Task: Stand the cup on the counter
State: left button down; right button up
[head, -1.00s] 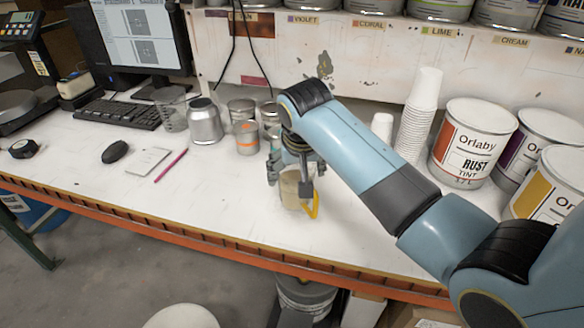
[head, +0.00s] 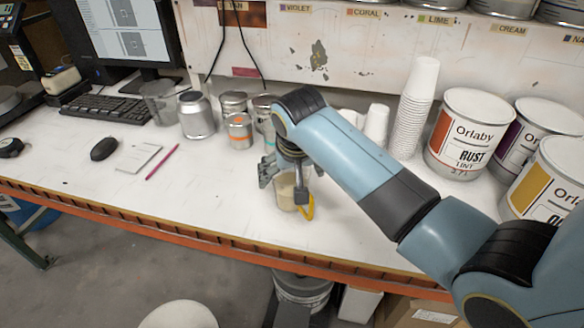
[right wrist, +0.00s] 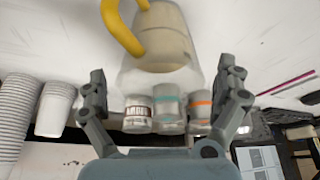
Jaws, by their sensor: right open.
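The cup (head: 285,192) is beige, with a clear upper wall and a yellow handle, and appears upright on the white counter (head: 215,205) near its front edge. In the right wrist view the cup (right wrist: 162,40) shows at the top middle, its handle curving to the left. My right gripper (head: 287,178) is above and around the cup in the head view, hiding part of it. In the right wrist view the open fingers (right wrist: 165,85) are on either side, with gaps to the cup. My left gripper is not in view.
Small cans (head: 239,131) and a metal canister (head: 196,115) stand behind and left of the gripper. Stacked white cups (head: 412,110) and a rust tint tin (head: 466,135) stand to the right. A pink pencil (head: 162,162) lies left. The counter's front left is clear.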

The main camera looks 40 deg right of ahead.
jog(key=b+v, duration=0.1)
jog(key=v, duration=1.1)
